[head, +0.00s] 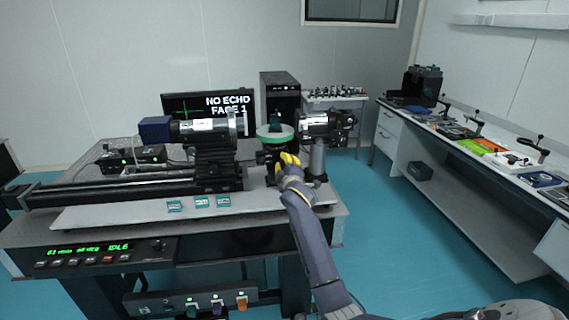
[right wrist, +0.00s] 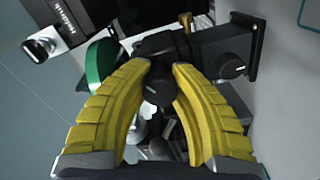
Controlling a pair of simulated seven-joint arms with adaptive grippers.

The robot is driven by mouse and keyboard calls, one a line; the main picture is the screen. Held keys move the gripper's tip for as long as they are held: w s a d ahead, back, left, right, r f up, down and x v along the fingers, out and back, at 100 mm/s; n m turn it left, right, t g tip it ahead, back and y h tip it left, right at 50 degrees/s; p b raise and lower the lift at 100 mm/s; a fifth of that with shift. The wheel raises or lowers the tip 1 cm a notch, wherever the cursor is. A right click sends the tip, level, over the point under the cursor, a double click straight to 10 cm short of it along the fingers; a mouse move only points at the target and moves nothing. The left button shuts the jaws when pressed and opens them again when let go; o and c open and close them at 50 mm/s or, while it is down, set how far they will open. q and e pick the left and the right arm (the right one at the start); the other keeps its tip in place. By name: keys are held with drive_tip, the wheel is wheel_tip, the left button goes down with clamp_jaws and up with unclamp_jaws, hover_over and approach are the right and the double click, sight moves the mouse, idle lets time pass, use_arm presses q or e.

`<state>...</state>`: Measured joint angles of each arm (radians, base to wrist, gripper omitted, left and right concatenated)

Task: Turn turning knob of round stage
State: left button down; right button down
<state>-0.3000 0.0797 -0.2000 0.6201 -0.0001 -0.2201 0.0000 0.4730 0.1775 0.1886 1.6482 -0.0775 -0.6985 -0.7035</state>
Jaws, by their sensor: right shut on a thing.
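The round stage (head: 275,134) has a pale green disc top and stands on the optical table between two barrel-shaped instruments. The edge of its green disc (right wrist: 103,60) also shows in the right wrist view, left of my fingers. My right gripper (head: 289,159) reaches the front of the stage, just below the disc. In the right wrist view, its yellow fingers (right wrist: 164,70) are shut on a black turning knob (right wrist: 157,90), one on each side. The head view hides the knob behind the fingers. My left gripper is not in view.
A second black knob (right wrist: 232,66) sits just right of my fingers. A blue-ended barrel (head: 200,128) stands left of the stage and a silver barrel (head: 315,123) right of it. A monitor (head: 185,104) stands behind. A side bench (head: 450,135) with tools runs along the right.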

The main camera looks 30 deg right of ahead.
drive_tip(key=m, duration=0.4)
drive_tip(key=shift+m, duration=0.3)
drive_tip(key=m, duration=0.3)
drive_tip(key=shift+m, duration=0.3)
drive_tip(key=m, duration=1.2)
drive_tip(key=shift+m, duration=2.5)
drive_tip(key=shift+f, duration=0.1)
drive_tip(key=c, duration=1)
unclamp_jaws()
